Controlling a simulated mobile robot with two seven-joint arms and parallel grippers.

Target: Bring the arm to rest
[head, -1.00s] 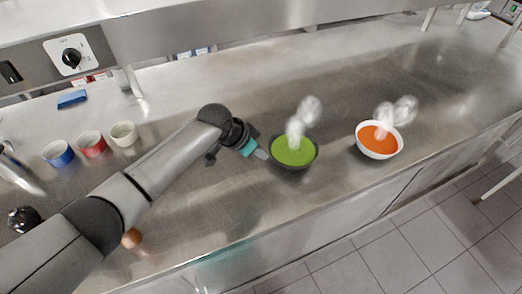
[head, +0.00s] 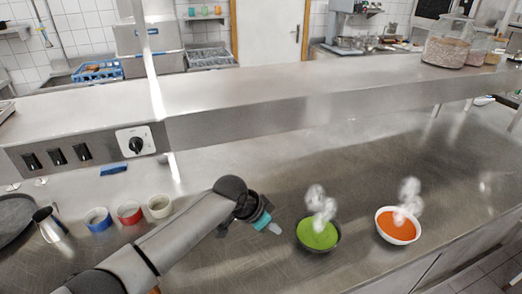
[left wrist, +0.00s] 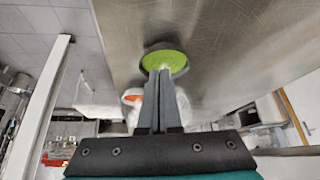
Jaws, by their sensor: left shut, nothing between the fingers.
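My left gripper (head: 272,226) is shut and empty, above the steel counter and just left of a dark bowl of green soup (head: 318,234). In the left wrist view its fingers (left wrist: 162,100) lie together, with the green soup bowl (left wrist: 165,60) beyond the tips. The fingers look apart from the bowl in the head view. My right gripper is in neither view.
A white bowl of orange soup (head: 397,226) steams to the right. Blue (head: 97,220), red (head: 130,215) and cream (head: 160,206) cups stand left of my arm, with a metal jug (head: 48,222) farther left. A steel shelf (head: 300,95) overhangs the counter's back.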

